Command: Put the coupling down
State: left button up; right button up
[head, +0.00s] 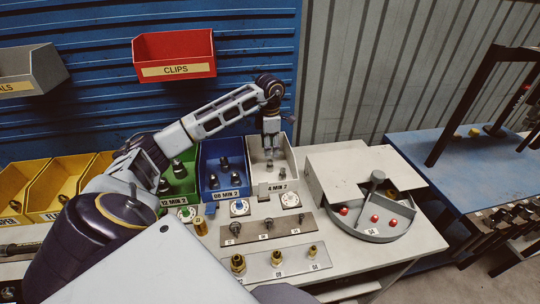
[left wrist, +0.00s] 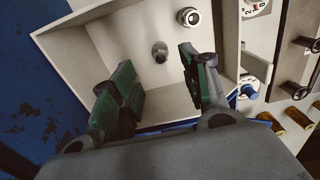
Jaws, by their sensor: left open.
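My left gripper (head: 271,148) reaches down into the pale grey bin (head: 291,164) labelled "4 MIN 2". In the left wrist view the gripper (left wrist: 155,72) is open, its green-padded fingers apart with nothing between them. A small grey metal coupling (left wrist: 160,52) is on the bin floor, seen between and beyond the fingertips. A second, brighter coupling (left wrist: 189,17) with a dark hole is in the same bin, beyond the right finger. Neither touches the fingers as far as I can see. I cannot tell which coupling is the task's. My right gripper is not in view.
A blue bin (head: 209,160) and a green bin (head: 165,186) with dark fittings stand to the left. In front are a grey plate (head: 245,236) with fittings and a plate (head: 292,261) with brass fittings. A round tray (head: 382,234) with red balls is at right.

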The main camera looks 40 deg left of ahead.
aim_at(270, 160)
pick_arm(q)
jog(key=shift+r, duration=1.55)
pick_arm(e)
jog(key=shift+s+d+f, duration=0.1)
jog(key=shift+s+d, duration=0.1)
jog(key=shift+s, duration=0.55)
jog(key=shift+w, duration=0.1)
